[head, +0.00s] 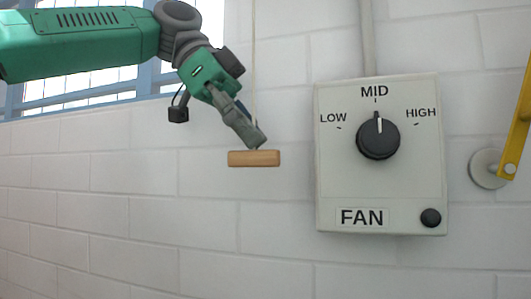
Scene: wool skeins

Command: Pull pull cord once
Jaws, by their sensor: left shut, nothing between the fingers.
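The pull cord (254,60) is a thin pale line hanging down from above the top of the head view. A wooden bar handle (254,158) hangs level at its lower end. My left gripper (258,142) comes in from the upper left on the green arm. Its fingers are shut, with nothing between them, and their tips are just above the handle, close beside the cord. Whether the tips touch the cord or handle I cannot tell. My right gripper is not in view.
A grey fan control box (333,185) is on the white brick wall to the right, its knob (378,138) pointing at MID. A yellow lever (519,125) on a round mount is at the far right. A window (60,100) is behind my left arm. The wall below the handle is clear.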

